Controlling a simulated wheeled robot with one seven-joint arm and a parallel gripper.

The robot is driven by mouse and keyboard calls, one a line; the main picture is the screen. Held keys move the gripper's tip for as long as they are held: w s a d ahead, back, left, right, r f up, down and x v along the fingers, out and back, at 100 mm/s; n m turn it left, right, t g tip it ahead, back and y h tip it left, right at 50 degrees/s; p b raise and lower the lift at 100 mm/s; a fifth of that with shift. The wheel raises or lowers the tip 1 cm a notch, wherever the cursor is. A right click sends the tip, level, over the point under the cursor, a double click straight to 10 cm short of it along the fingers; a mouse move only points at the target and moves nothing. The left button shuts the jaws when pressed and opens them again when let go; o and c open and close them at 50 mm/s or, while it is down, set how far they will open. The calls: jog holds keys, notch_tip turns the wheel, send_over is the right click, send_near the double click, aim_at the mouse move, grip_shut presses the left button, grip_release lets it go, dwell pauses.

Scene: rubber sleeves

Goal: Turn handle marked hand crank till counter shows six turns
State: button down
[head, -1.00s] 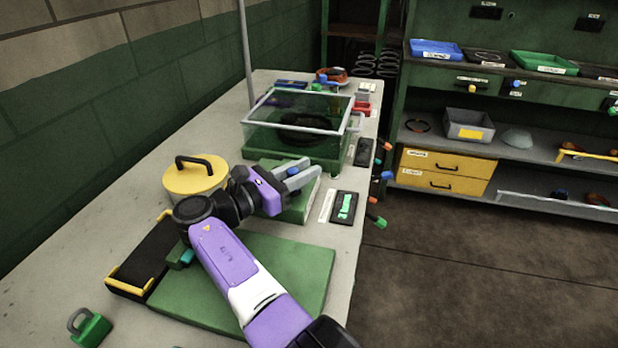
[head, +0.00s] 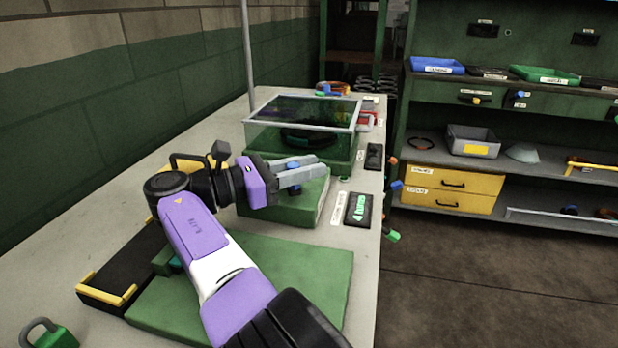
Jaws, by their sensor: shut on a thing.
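My gripper (head: 321,164) is over the green block (head: 285,210) on the bench, its two grey fingers pointing right. It is shut on a small blue knob (head: 293,164), which shows between the fingers. The fingers hide most of what is below the knob, so I cannot see a crank arm. A black counter (head: 351,218) with a lit green display lies to the right of the block, near the bench edge. Its digits are too small to read. A white label (head: 338,208) lies beside it, also unreadable.
A clear-walled box (head: 262,137) stands behind my gripper. A yellow-lidded pot (head: 173,168) is partly hidden by my arm. Shelves (head: 540,165) stand right, across open floor.

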dwell(0.5)
jog(key=c, duration=1.2)
grip_release()
jog(key=shift+o, duration=0.2)
jog(key=shift+r, duration=0.1)
notch_tip(320, 180, up, 20)
jog(key=p, duration=0.5)
dwell(1.1)
